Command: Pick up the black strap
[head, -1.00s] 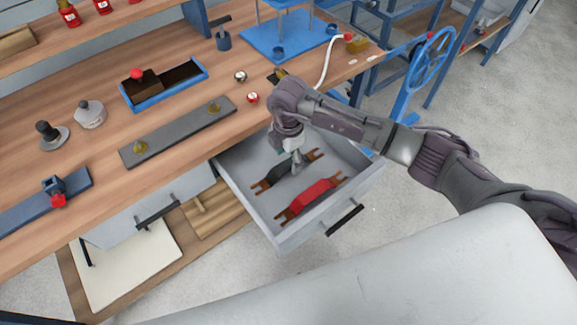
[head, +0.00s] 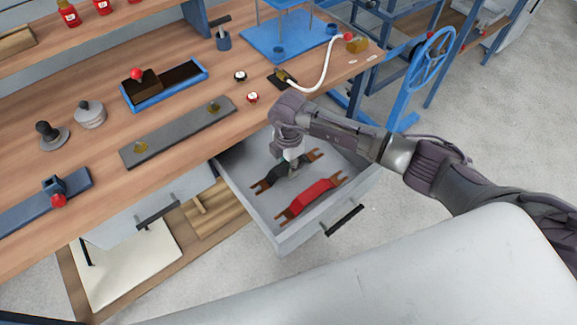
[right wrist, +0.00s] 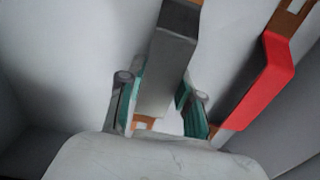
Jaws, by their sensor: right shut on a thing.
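The black strap (head: 280,175) lies in the open drawer, with brown forked ends. In the right wrist view the black strap (right wrist: 174,60) runs between my fingers, its ends orange-brown. My right gripper (head: 293,170) reaches down into the drawer and is shut on the strap's middle; in the right wrist view its green-padded fingers (right wrist: 160,105) stand on both sides of the strap. The strap appears to be still at the drawer floor. My left gripper is not in view.
A red strap (head: 310,199) with brown ends lies beside the black one, toward the drawer front. The grey drawer (head: 262,219) has raised walls and a black handle (head: 345,220). The wooden bench (head: 185,150) is above and behind it.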

